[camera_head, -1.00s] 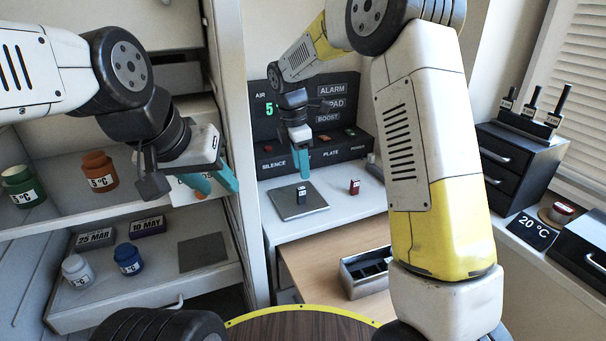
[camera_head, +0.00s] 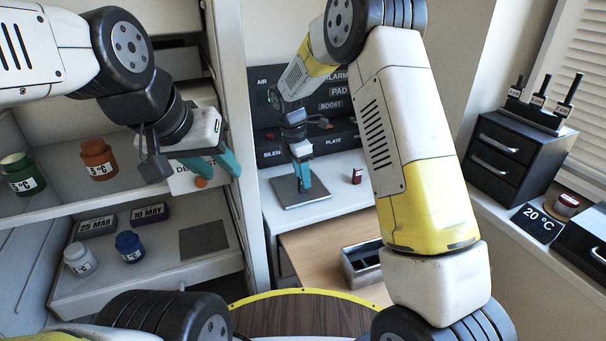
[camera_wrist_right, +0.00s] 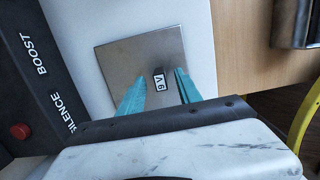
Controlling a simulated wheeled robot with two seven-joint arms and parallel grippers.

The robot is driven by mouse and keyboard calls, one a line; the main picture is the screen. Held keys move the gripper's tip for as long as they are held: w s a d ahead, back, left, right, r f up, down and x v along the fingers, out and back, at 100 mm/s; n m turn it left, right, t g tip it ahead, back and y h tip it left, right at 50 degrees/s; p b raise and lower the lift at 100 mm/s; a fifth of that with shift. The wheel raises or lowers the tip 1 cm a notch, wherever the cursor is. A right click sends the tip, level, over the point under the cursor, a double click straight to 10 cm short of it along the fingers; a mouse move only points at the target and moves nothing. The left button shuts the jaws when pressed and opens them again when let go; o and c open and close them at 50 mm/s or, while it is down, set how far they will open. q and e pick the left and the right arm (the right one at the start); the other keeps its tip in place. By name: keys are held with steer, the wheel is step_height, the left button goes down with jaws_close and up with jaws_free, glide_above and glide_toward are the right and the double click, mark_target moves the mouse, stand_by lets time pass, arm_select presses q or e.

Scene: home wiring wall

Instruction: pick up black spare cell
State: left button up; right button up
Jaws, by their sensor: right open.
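The black spare cell (camera_wrist_right: 158,80), a small dark block with a white label, stands on the square grey plate (camera_head: 291,201). The plate also shows in the right wrist view (camera_wrist_right: 118,66). My right gripper (camera_head: 303,183) is low over the plate. In the right wrist view its teal fingers (camera_wrist_right: 160,84) are apart, one on each side of the cell, with gaps visible. In the head view the fingers mostly hide the cell. My left gripper (camera_head: 222,168) is at the shelves on the left, teal fingers apart, with nothing seen between them.
A red cell (camera_head: 357,176) stands right of the plate on the white counter. The panel with labelled buttons (camera_head: 335,136) rises behind. A metal tray with compartments (camera_head: 347,262) sits on the wooden surface below. Jars and date blocks stand on the left shelves.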

jaws_close()
